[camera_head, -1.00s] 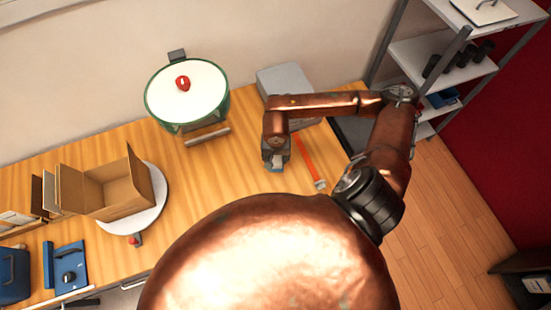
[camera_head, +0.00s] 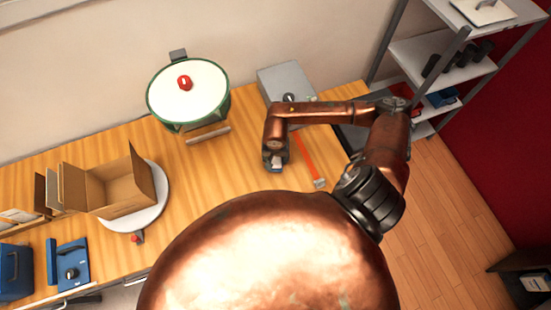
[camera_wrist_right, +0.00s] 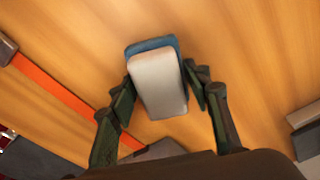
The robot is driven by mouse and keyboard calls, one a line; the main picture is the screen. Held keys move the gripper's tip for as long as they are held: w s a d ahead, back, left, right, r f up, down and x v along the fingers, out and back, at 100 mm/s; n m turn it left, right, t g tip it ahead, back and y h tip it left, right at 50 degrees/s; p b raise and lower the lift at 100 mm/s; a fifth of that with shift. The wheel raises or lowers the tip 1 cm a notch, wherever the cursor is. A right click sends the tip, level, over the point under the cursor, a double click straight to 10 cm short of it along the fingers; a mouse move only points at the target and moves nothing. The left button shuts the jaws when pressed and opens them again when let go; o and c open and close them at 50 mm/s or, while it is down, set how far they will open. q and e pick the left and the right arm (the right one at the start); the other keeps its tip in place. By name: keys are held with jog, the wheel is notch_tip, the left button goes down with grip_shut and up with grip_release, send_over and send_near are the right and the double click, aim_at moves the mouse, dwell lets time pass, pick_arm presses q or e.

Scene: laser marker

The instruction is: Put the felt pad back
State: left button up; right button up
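A block with a pale grey face and a blue layer, which looks like the felt pad (camera_wrist_right: 158,82), is between the fingers of my right gripper (camera_wrist_right: 160,92) in the right wrist view. The fingers touch its two long sides. The wooden table top lies beneath it; I cannot tell whether the pad touches the table. In the head view my right gripper (camera_head: 275,166) is over the middle of the table, left of an orange strip, with a small part of the pad showing. My left gripper is not in view.
The orange strip (camera_head: 306,157) lies right of my gripper. A grey box with a knob (camera_head: 283,78) stands behind. A green pot (camera_head: 188,95), an open carton (camera_head: 113,192) on a white disc and a blue device (camera_head: 68,267) are left. Bare table lies between carton and gripper.

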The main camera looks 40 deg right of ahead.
aim_at(275, 161)
jog(key=o, duration=0.4)
jog(key=shift+c, duration=0.2)
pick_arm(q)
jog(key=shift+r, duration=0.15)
pick_arm(e)
jog(key=shift+r, duration=0.15)
jog(key=shift+r, duration=0.2)
pick_arm(q)
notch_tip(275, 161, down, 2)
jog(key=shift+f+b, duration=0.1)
jog(key=shift+b, duration=0.8)
pick_arm(e)
notch_tip(275, 161, up, 12)
jog(key=s, duration=0.1)
jog(key=shift+a+f, duration=0.15)
jog(key=shift+a, duration=0.3)
jog(key=shift+c, duration=0.2)
